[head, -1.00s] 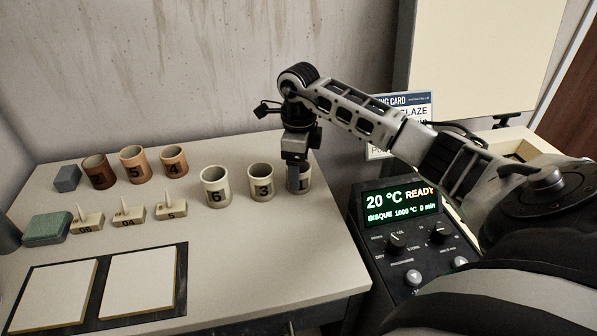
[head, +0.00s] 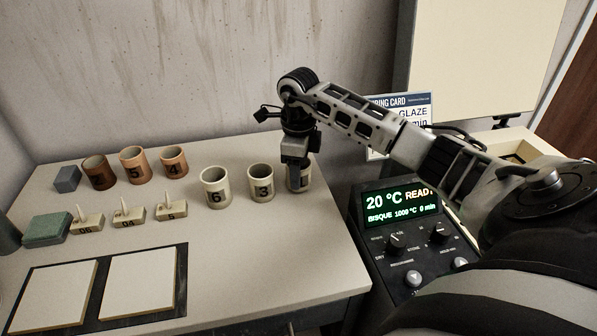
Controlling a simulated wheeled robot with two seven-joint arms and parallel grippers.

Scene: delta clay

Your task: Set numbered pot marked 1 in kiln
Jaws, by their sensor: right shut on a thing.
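A cream pot (head: 300,184) stands upright on the table at the right end of a row of cream pots. Its mark is mostly hidden now; the earlier frame shows what looks like a 1. My right gripper (head: 296,165) comes down on it from above and is shut on its wall. No gap shows between the pot and the table. The kiln (head: 517,150) seems to be the pale open box at the right, partly behind my right arm, with a raised cream panel (head: 480,60) behind it. Its inside is mostly hidden. My left gripper is not in view.
Cream pots 6 (head: 216,187) and 3 (head: 261,182) stand just left. Several brown pots (head: 133,165), cone stands (head: 128,216) and two white boards (head: 140,282) lie farther left. The control panel (head: 401,204) reads 20 °C READY. A firing card (head: 415,112) stands behind my arm.

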